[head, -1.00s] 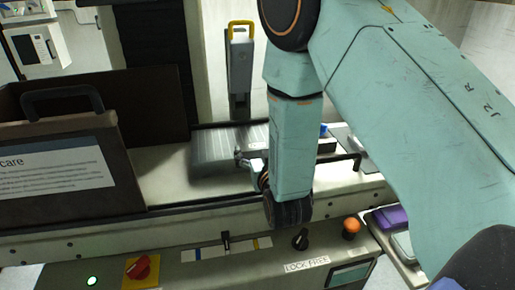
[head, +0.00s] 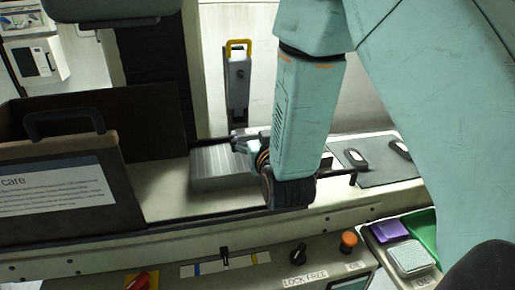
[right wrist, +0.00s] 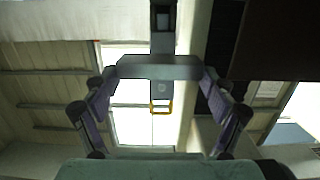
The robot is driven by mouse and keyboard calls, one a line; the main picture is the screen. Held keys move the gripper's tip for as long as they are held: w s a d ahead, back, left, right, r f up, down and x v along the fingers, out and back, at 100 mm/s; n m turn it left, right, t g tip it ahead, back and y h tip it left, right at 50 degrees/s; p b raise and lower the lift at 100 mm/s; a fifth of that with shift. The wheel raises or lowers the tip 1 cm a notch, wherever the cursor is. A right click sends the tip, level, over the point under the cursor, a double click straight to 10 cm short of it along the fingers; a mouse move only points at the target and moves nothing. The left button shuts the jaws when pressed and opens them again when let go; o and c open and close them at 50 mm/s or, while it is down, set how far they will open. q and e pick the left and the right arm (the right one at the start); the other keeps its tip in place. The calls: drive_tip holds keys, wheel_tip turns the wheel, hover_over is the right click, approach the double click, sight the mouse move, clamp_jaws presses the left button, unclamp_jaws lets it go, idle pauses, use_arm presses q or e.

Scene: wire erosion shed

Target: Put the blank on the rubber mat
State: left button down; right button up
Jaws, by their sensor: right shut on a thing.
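The blank (head: 215,168) is a grey metal block over the pale machine bed, left of my right forearm in the head view. My right gripper (head: 246,142) is shut on its right end. In the right wrist view the blank (right wrist: 158,68) spans between the two fingertips (right wrist: 158,74). I cannot tell whether its underside touches the bed. My left gripper is not in view.
A brown open-topped case (head: 100,130) with a printed label stands on the bed at left. The control panel with an orange knob (head: 348,239) is below. A purple box (head: 390,230) sits at lower right.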

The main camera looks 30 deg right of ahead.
drive_tip(key=shift+w+r, duration=0.1)
drive_tip(key=shift+r, duration=0.55)
